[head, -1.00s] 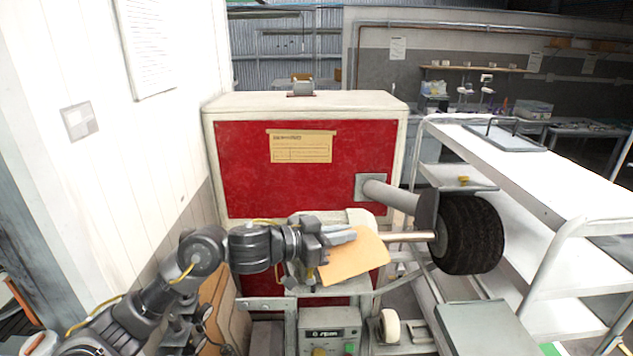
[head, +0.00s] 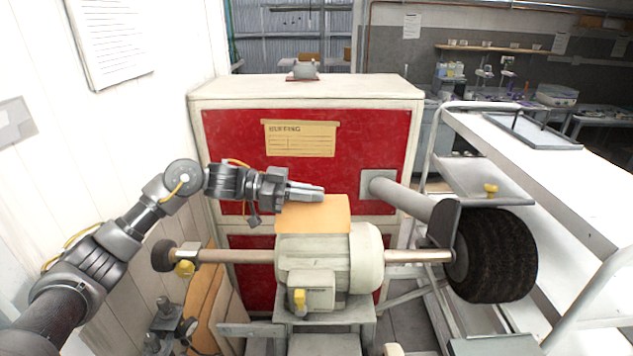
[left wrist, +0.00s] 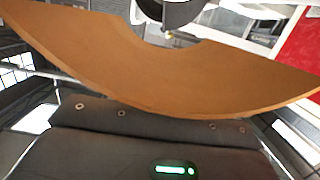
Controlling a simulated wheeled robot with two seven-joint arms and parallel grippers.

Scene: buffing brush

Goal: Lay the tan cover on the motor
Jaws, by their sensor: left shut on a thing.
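The motor (head: 315,260) is a pale grey-green ribbed body with a shaft out of both sides. The tan cover (head: 313,215) is a thin sheet, upright-looking and level, at the motor's top edge. Its lower edge meets the motor top in the picture; I cannot tell whether they touch. My left gripper (head: 305,192) is shut on the cover's upper edge, above the motor. In the left wrist view the cover (left wrist: 190,75) fills the width as a curved sheet with a notch, beyond the dark gripper body. My right gripper is not in view.
A dark buffing wheel (head: 497,255) sits on the shaft's right end, and a small dark brush (head: 163,255) on its left end. A red-fronted cabinet (head: 230,150) stands behind. A white wall is at left, a white shelf cart (head: 590,175) at right.

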